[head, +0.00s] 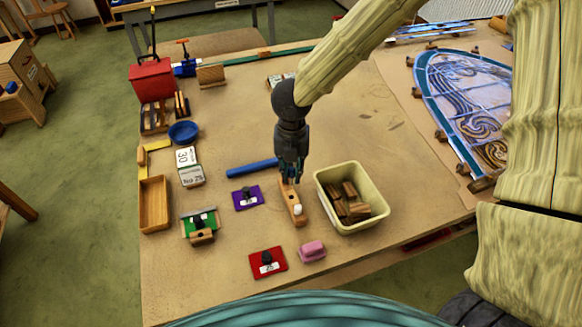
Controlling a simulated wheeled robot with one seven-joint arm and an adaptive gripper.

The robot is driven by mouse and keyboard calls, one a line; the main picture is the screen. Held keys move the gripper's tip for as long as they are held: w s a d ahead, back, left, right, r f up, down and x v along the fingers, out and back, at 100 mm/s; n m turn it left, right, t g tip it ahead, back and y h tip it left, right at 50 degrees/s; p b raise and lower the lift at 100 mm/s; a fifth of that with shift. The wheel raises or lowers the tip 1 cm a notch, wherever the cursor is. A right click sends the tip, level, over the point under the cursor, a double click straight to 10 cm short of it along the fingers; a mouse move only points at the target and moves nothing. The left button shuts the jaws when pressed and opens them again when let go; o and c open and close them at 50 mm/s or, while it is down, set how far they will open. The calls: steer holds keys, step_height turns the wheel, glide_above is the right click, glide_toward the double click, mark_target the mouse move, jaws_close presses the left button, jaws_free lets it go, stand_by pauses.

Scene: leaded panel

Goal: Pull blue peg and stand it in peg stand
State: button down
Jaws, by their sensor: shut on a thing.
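My gripper (290,172) points down over the far end of a small wooden block (291,198), which looks like the peg stand. Its fingers are shut on a small blue thing, most likely the blue peg (299,172), of which only a sliver shows. I cannot tell whether the peg's lower end is in the block or just above it. A white peg (298,210) stands upright at the block's near end.
A cream bin (324,188) with wooden pieces stands close right of the block. A blue rod (252,168) and a purple plate (247,198) lie to the left. A pink block (312,251) and a red plate (268,262) lie nearer. A leaded panel (425,72) lies far right.

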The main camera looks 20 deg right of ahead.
mark_target(292, 177)
steer(key=shift+s+f, duration=0.25)
steer(key=shift+f, duration=0.15)
steer(key=shift+f+b, duration=0.3)
steer(key=shift+b, duration=0.1)
steer(key=shift+w+f+b, duration=0.3)
steer(key=shift+f+b, duration=0.1)
steer(key=shift+f, duration=0.4)
steer(key=shift+s+f+b, duration=0.2)
steer(key=shift+f+b, duration=0.3)
steer(key=shift+f, duration=0.2)
steer(key=shift+w+f, duration=0.15)
steer(key=shift+f, duration=0.1)
steer(key=shift+r, duration=0.1)
steer(key=shift+p, duration=0.45)
steer(key=shift+f+b, duration=1.6)
steer(key=shift+f, duration=0.95)
stand_by(0.3)
steer(key=c, duration=1.3)
jaws_free()
